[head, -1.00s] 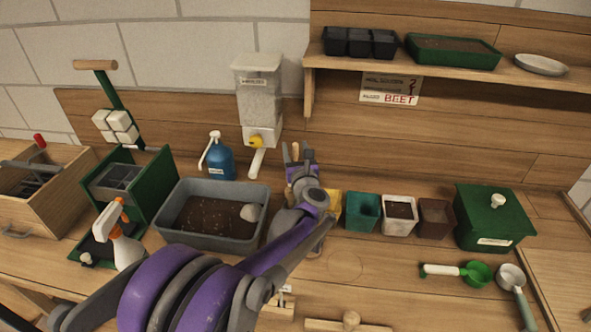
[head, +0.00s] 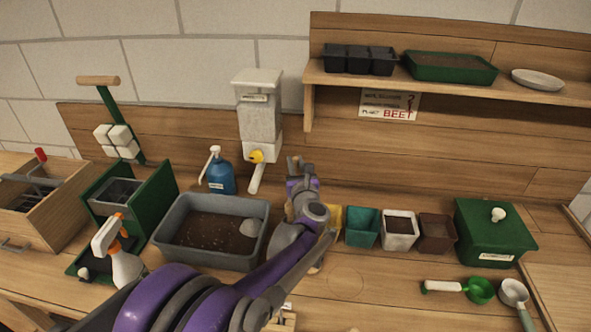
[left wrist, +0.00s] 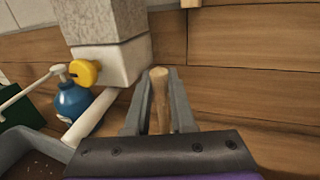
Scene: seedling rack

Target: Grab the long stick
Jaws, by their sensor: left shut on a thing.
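A light wooden stick with a rounded end (left wrist: 160,98) stands between the fingers of my left gripper in the left wrist view. My left gripper (head: 301,170) is shut on it, and its two grey fingers also show close in the left wrist view (left wrist: 158,104). In the head view the gripper is right of the hopper spout, in front of the wooden back board. My own gripper and wrist hide most of the stick there. The stick's lower part is hidden in the left wrist view. My right gripper is not in view.
A white hopper (head: 260,115) with a yellow knob and a blue pump bottle (head: 220,175) stand left of the gripper. A grey soil tub (head: 165,240) is in front of them. Small pots (head: 362,228) and a green lidded box (head: 490,235) stand right. A shelf (head: 330,83) overhangs upper right.

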